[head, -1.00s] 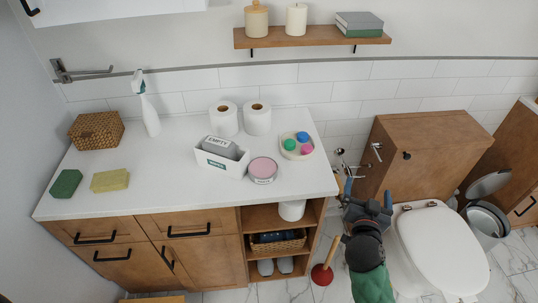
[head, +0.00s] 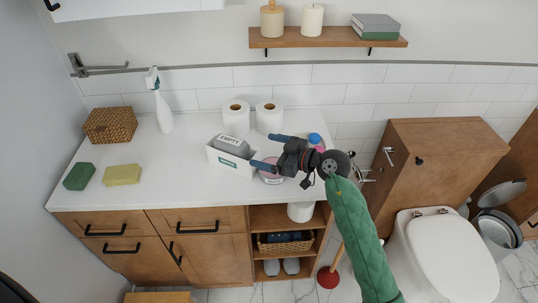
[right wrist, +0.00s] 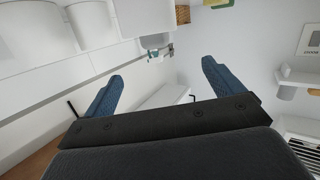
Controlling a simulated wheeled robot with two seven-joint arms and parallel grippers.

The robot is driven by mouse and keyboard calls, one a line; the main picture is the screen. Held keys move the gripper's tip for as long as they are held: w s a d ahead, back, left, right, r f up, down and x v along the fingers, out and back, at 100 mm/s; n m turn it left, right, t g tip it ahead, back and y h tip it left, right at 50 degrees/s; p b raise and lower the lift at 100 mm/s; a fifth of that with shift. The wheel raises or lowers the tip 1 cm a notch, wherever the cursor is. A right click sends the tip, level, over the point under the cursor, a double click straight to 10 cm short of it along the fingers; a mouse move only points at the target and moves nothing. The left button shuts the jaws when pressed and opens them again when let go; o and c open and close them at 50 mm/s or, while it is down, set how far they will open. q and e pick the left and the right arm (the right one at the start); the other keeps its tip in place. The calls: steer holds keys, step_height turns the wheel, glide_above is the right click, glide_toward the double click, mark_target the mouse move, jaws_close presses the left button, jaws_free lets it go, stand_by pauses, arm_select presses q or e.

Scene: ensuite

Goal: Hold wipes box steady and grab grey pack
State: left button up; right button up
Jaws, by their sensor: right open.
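The white wipes box (head: 225,161) with a teal label stands on the counter. The grey pack (head: 232,144), marked EMPTY, lies tilted in its open top and sticks out above the rim. My right gripper (head: 268,150) is just right of the box, above the counter, its blue fingers apart and pointing left towards the box. It does not appear to touch the box or pack. In the right wrist view its fingers (right wrist: 160,82) are spread with nothing held between them. My left gripper is not in view.
A pink-lidded tin (head: 270,177) and a tray of coloured items are partly hidden by my right gripper. Two toilet rolls (head: 236,116) stand behind the box. A spray bottle (head: 163,112), a wicker basket (head: 110,125) and sponges (head: 122,174) are left.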

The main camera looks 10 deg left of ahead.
mark_target(256, 155)
steer(key=f+h, duration=0.1)
steer(key=w+f+h, duration=0.1)
steer(key=shift+a+f+g, duration=0.1)
steer(key=shift+f+g, duration=0.3)
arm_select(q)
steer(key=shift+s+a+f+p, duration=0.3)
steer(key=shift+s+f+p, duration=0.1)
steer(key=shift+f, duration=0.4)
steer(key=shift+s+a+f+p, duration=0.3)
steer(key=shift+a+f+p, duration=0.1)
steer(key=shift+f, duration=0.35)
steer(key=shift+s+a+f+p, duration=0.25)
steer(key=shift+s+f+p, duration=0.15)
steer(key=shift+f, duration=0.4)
arm_select(e)
steer(key=shift+m, duration=0.3)
steer(key=shift+x, duration=3.9)
steer(key=shift+f, duration=0.2)
steer(key=shift+c, duration=0.2)
steer(key=c, duration=1.1)
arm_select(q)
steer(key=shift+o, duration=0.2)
